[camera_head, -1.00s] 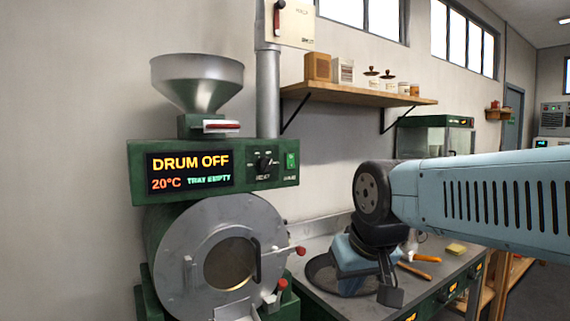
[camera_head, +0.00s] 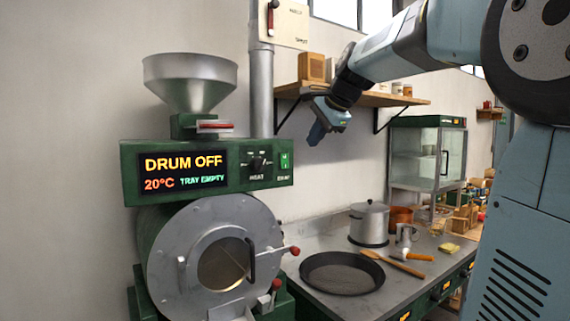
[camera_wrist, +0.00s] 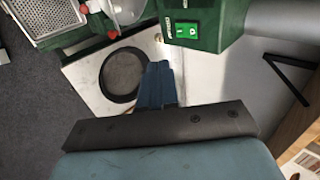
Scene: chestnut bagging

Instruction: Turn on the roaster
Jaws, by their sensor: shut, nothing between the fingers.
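The green roaster (camera_head: 133,175) stands at the left in the head view. Its display (camera_head: 186,170) reads DRUM OFF, 20°C and TRAY EMPTY. A HEAT knob (camera_head: 257,161) and a green rocker switch (camera_head: 284,161) sit at the panel's right end. The switch also shows in the wrist view (camera_wrist: 187,30), near the top. My gripper (camera_head: 315,134) is in the air to the right of the panel and a little higher in the picture, apart from it. It is shut and empty; its blue fingers show in the wrist view (camera_wrist: 158,72).
A steel counter (camera_head: 311,276) right of the roaster holds a black round pan (camera_head: 342,273), a lidded pot (camera_head: 369,223) and wooden-handled tools. A shelf (camera_head: 370,97) with a bracket is behind my arm. A flue pipe (camera_head: 261,92) rises behind the panel.

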